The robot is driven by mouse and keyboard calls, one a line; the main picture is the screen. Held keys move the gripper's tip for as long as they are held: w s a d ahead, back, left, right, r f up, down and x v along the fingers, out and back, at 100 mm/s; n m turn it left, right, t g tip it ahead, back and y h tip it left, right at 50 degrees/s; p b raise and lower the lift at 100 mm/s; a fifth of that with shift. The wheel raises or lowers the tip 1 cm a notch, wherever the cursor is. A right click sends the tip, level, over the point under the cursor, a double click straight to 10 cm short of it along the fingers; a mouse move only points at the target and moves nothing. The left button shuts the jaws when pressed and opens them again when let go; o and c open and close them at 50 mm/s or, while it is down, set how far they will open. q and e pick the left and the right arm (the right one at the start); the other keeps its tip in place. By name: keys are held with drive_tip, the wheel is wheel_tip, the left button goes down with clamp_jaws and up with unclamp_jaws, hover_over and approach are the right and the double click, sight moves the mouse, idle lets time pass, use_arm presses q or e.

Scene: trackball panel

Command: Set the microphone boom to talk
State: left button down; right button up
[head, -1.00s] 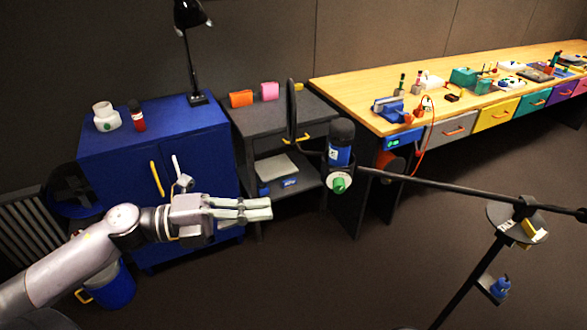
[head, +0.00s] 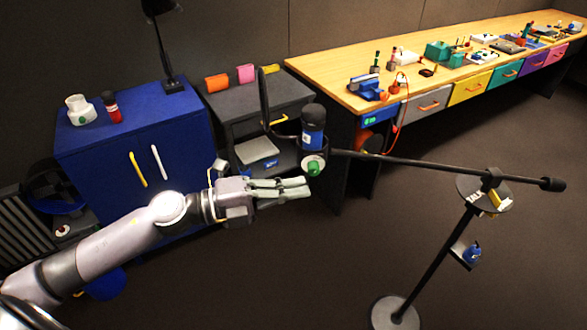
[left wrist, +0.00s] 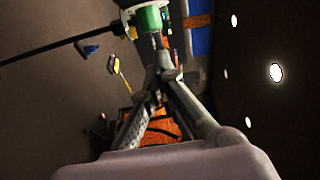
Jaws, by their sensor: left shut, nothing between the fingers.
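The microphone boom (head: 430,166) is a long black bar. At its left end hangs a black and blue microphone (head: 313,130) with a green knob (head: 313,168) on a white disc below it. The boom rests on a black stand (head: 437,255) with a round plate (head: 470,186) marked TALK and a yellow piece (head: 497,199). My left gripper (head: 309,187) is shut and empty, its tips just below the green knob. In the left wrist view the knob (left wrist: 150,18) is just beyond the fingertips (left wrist: 157,42); I cannot tell if they touch.
A blue cabinet (head: 140,135) with a jar and a red bottle stands at left. A dark side table (head: 255,103) stands behind the microphone. A long wooden bench (head: 420,95) with coloured drawers runs back right. The floor around the stand is clear.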

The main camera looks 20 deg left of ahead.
sight(309, 173)
use_arm(q)
drive_tip(key=shift+w+a+p, duration=0.1)
drive_tip(key=shift+w+a, duration=0.15)
drive_tip(key=shift+w, duration=0.35)
drive_tip(key=shift+w+a+p, duration=0.15)
drive_tip(key=shift+w+a, duration=0.05)
drive_tip(key=shift+w, duration=0.45)
drive_tip(key=shift+w+a+p, duration=0.1)
drive_tip(key=shift+w+a, duration=0.15)
drive_tip(key=shift+w, duration=0.35)
